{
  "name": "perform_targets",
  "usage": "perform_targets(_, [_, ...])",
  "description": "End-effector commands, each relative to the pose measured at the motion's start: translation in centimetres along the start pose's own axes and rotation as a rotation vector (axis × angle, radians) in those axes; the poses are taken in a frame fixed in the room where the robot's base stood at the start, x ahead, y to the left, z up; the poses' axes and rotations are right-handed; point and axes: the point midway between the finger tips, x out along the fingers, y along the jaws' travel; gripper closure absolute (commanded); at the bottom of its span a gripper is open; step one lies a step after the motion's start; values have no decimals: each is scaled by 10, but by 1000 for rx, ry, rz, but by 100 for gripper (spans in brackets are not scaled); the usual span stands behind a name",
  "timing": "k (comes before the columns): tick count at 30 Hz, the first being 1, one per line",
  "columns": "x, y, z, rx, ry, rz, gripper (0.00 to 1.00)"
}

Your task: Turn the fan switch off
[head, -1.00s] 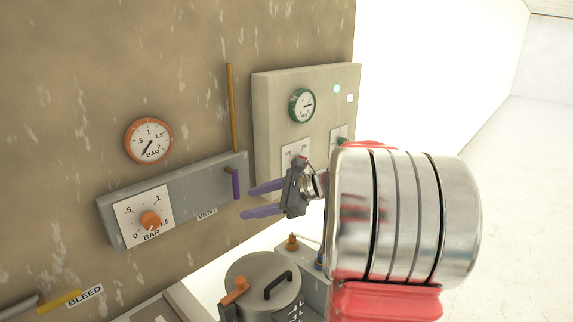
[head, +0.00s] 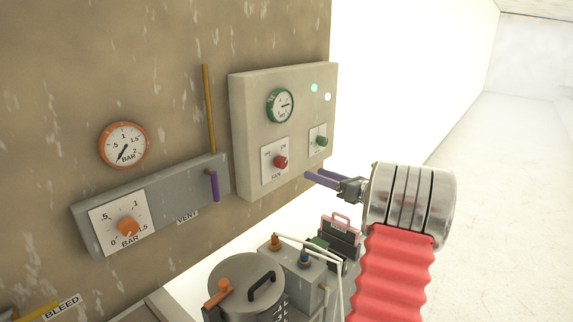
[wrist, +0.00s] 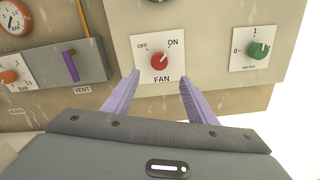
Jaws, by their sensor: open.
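The fan switch (head: 281,162) is a red knob on a white plate, low on the beige control box (head: 250,110). In the wrist view the red knob (wrist: 159,62) sits between the OFF and ON marks, above the word FAN, and its pale pointer line leans up and right toward ON. My gripper (head: 313,178) is open and empty, its two purple fingers in front of the box's lower right edge in the head view. In the wrist view the fingertips (wrist: 160,77) are spread on either side of the fan knob and slightly below it. They look apart from it.
A green knob (head: 321,141) marked water is right of the fan switch. A green-rimmed gauge (head: 280,105) is above. Left are a purple vent lever (head: 214,185) and an orange bar knob (head: 128,227). A lidded pot (head: 240,285) stands below.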

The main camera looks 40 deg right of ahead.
Motion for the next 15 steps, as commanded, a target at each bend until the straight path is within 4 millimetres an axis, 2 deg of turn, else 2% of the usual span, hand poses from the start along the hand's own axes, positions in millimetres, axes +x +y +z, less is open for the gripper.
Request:
perform_targets(8, [14,1,0,-2,2,2,48])
perform_targets(15, [49,1,-1,-2,2,4,48])
